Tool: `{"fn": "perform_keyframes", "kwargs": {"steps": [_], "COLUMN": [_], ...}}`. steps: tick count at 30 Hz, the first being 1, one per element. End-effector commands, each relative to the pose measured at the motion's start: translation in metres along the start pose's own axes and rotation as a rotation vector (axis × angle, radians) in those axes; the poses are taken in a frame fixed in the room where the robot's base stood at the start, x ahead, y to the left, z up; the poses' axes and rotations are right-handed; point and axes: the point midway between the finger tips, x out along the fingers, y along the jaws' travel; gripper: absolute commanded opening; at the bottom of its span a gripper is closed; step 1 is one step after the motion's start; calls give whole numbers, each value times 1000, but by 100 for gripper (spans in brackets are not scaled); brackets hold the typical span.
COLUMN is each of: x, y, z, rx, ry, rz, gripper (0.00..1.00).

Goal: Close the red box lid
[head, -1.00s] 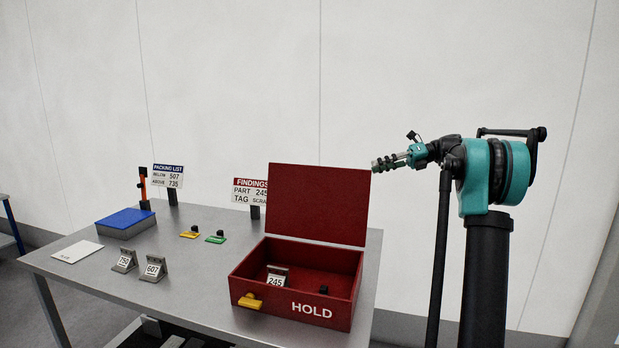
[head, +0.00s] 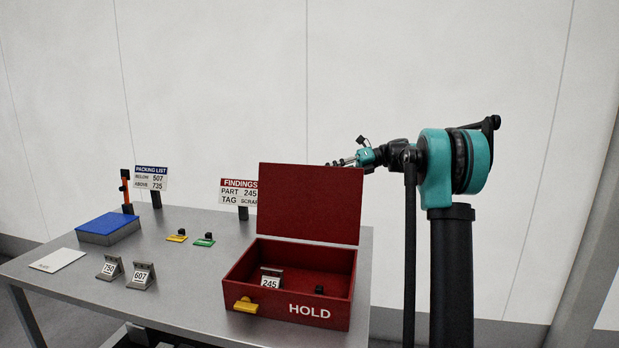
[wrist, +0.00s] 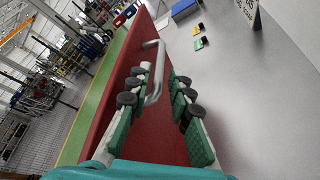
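The red box (head: 240,308), marked HOLD, stands at the right end of the grey table with its lid (head: 308,205) upright and open. A part tagged 245 (head: 270,279) and a small black-topped item (head: 319,290) are inside. My gripper (head: 342,162) is at the lid's upper right corner, its tips partly hidden at the top edge. In the wrist view my gripper (wrist: 160,76) has its fingers spread, with the red lid (wrist: 108,95) and its grey handle (wrist: 154,75) ahead and between them. Contact with the lid cannot be told.
The findings sign (head: 238,190) stands behind left of the lid. A blue-topped box (head: 108,228), a white card (head: 57,260), tagged brackets (head: 141,276) and yellow and green pieces (head: 204,240) lie left. A wall (head: 430,70) is behind.

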Motion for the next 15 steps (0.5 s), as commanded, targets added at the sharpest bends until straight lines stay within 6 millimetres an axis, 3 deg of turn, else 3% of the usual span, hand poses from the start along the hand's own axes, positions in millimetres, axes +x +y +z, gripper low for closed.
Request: {"fn": "perform_keyframes", "kwargs": {"steps": [6,15], "x": [41,68], "y": [1,0], "z": [0,0], "rx": [-1,-1], "ry": [2,0], "rz": [2,0], "gripper": [20,20]}}
